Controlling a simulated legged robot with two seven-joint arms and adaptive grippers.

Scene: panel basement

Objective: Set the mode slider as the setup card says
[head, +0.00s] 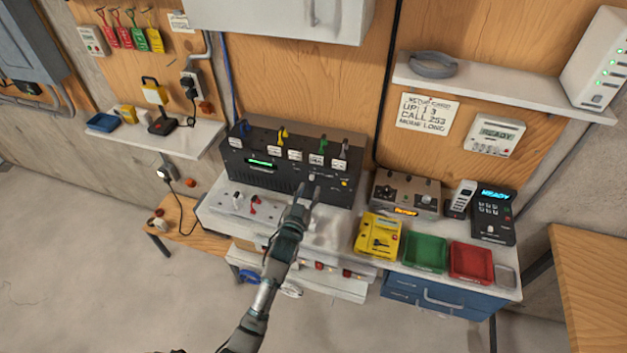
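The setup card (424,111) is pinned to the wooden wall at right and reads roughly "UP 1 3, CALL 253, MODE LONG". A black panel box (285,167) with a green display and several coloured-lead switches stands at the back of the bench. A small pale knob (312,177) sits low on its front; it may be the mode slider, but no label is readable. My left gripper (308,190) is just in front of and below this knob, its two fingers apart and nothing visible between them. Whether it touches the panel cannot be told. My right gripper is not in view.
A grey box (405,193) with an orange display, a handset (460,199) and a black keypad unit (493,215) stand at right. A yellow case (378,236), a green tray (425,252) and a red tray (471,262) line the front. A shelf (500,88) overhangs the right side.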

